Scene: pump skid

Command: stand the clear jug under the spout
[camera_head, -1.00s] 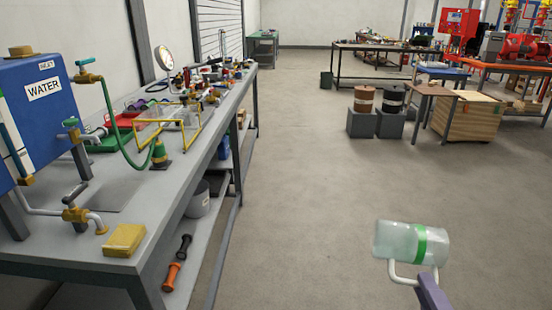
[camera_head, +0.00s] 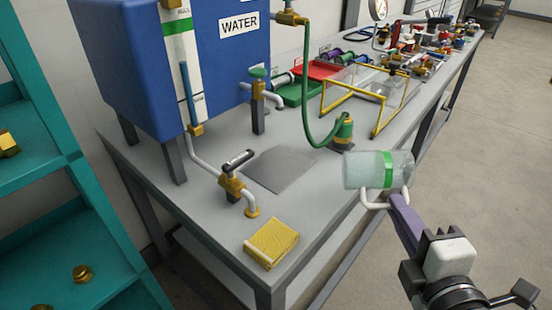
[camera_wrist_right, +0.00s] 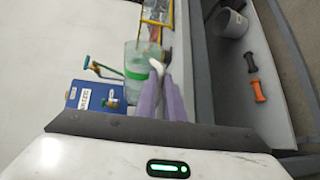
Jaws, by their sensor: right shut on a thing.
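The clear jug (camera_head: 365,170) has a green band and a white handle. It lies on its side in the head view, held in the air near the bench's right edge. My right gripper (camera_head: 394,200) is shut on its handle; the purple fingers and jug also show in the right wrist view, with the jug (camera_wrist_right: 136,62) beyond the fingers (camera_wrist_right: 160,72). The spout (camera_head: 251,209) is a white bent pipe with a brass tip, below a brass valve (camera_head: 232,185) with a dark lever. The jug is to the right of the spout, apart from it. My left gripper is out of view.
A blue water tank (camera_head: 210,80) stands on legs on the grey bench (camera_head: 190,205). A green hose (camera_head: 307,110) and yellow frame (camera_head: 350,88) are behind. A teal shelf (camera_head: 60,165) stands left.

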